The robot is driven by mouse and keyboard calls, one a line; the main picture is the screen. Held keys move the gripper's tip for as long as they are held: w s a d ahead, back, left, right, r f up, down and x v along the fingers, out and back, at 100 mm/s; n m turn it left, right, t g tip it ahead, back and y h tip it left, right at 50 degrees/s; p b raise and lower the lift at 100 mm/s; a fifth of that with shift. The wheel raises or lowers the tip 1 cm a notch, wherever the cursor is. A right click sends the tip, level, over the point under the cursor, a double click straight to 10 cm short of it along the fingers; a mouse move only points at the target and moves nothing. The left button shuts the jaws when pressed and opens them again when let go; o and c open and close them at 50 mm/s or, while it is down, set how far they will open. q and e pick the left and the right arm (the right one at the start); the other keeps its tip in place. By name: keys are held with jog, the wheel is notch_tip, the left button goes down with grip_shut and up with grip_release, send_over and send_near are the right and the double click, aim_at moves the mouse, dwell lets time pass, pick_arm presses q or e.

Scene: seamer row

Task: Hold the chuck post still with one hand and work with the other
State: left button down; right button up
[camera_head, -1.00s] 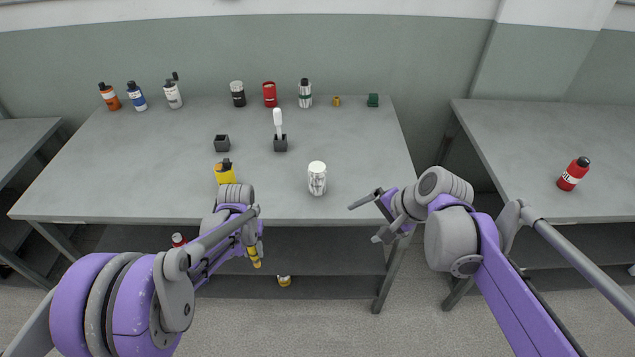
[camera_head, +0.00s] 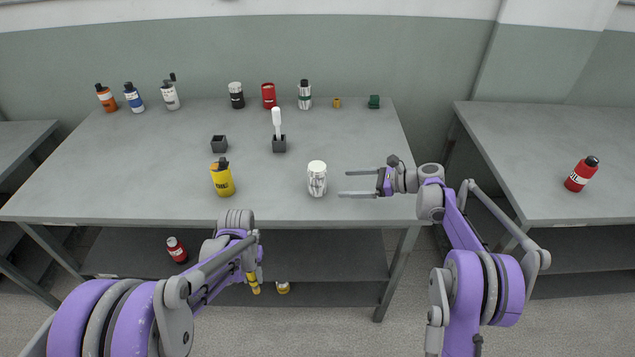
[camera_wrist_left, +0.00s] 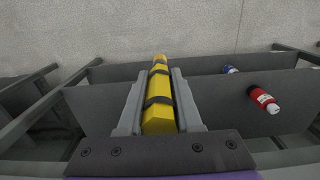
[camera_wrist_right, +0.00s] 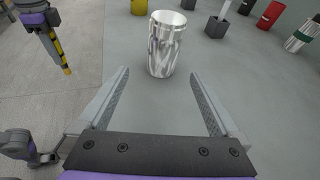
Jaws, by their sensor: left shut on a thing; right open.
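My left gripper (camera_head: 250,264) is shut on a yellow rod with dark bands (camera_wrist_left: 159,97), held low in front of the table's front edge. The rod's tip shows in the head view (camera_head: 254,284). My right gripper (camera_head: 344,184) is open and empty over the table's front right part. A silvery, streaked cylinder (camera_head: 317,179) stands upright just left of its fingertips. In the right wrist view the cylinder (camera_wrist_right: 165,45) is straight ahead, at or just beyond the fingertips. I cannot tell for sure which thing is the chuck post.
On the grey table (camera_head: 150,190) stand a yellow bottle (camera_head: 222,178), a dark open block (camera_head: 220,144) and a white-handled tool in a dark holder (camera_head: 279,145). Several bottles line the back. A red bottle (camera_head: 176,250) is on the lower shelf. Another table (camera_head: 540,140) stands right.

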aim_at(321, 184)
jog(key=shift+w+f, duration=0.3)
jog(key=shift+f, duration=0.1)
jog(key=x, duration=1)
jog(key=shift+r+b, duration=0.15)
jog(key=shift+b, duration=0.15)
jog(key=c, duration=0.9)
jog(key=shift+c, duration=0.2)
